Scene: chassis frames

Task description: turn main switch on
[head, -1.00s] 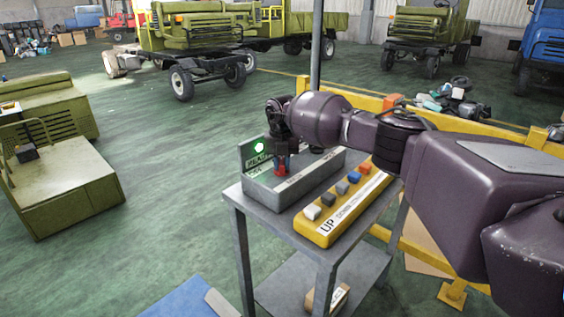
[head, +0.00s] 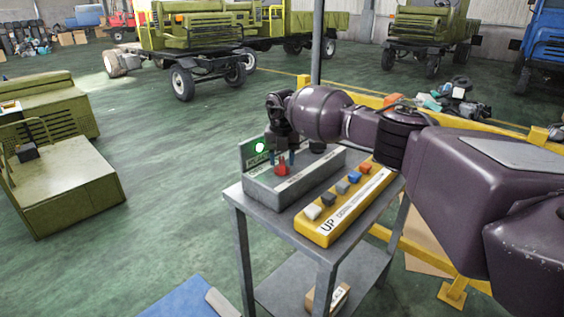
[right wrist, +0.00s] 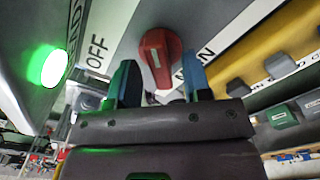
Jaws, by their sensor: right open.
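The main switch is a red knob (head: 281,169) on top of a grey control box (head: 290,188), which stands on a grey cart. In the right wrist view the red knob (right wrist: 158,55) sits between the OFF label on the left and the ON label on the right. My right gripper (head: 281,158) is open just above the knob, pointing down. In the wrist view its two blue-tipped fingers (right wrist: 160,85) are on either side of the knob's near end, with gaps beside it. I cannot tell the knob's exact setting. My left gripper is not in view.
A round green lamp (head: 259,147) glows on the panel behind the box. A yellow pendant (head: 322,232) with several coloured buttons lies alongside on the cart (head: 237,208). A yellow rail (head: 480,127) runs behind my right arm. Open green floor lies left of the cart.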

